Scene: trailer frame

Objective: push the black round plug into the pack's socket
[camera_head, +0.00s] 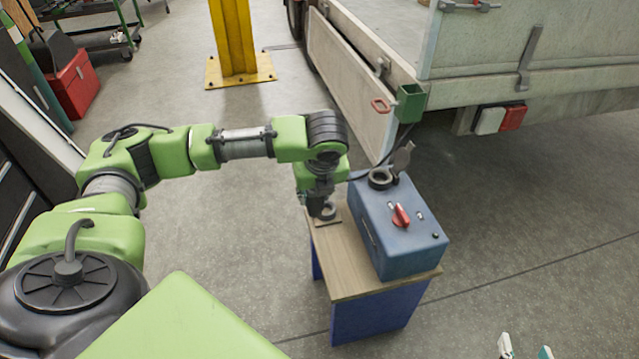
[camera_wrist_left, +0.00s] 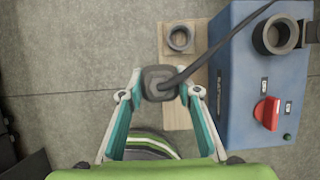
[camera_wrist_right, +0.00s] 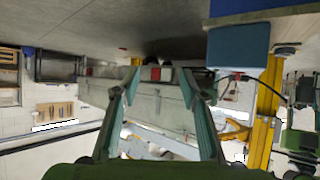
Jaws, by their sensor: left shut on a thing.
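The black round plug (camera_wrist_left: 160,82) is between the fingertips of my left gripper (camera_wrist_left: 160,92), which is shut on it. Its dark cable runs up and right across the left wrist view. In the head view my left gripper (camera_head: 318,204) is at the table's left end, and its arm partly hides it. The pack (camera_head: 398,226) is a blue box with a red switch. Its socket, a black round collar (camera_head: 381,178), is on top with the lid raised; it also shows in the left wrist view (camera_wrist_left: 262,36). The plug is apart from it. My right gripper (camera_wrist_right: 163,75) is open and empty.
A small wooden-topped table (camera_head: 345,272) with blue sides carries the pack. A dark ring holder (camera_wrist_left: 181,39) on a wooden block stands left of the pack. The trailer (camera_head: 355,85), with a green socket box (camera_head: 411,103), stands behind. Floor left of the table is clear.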

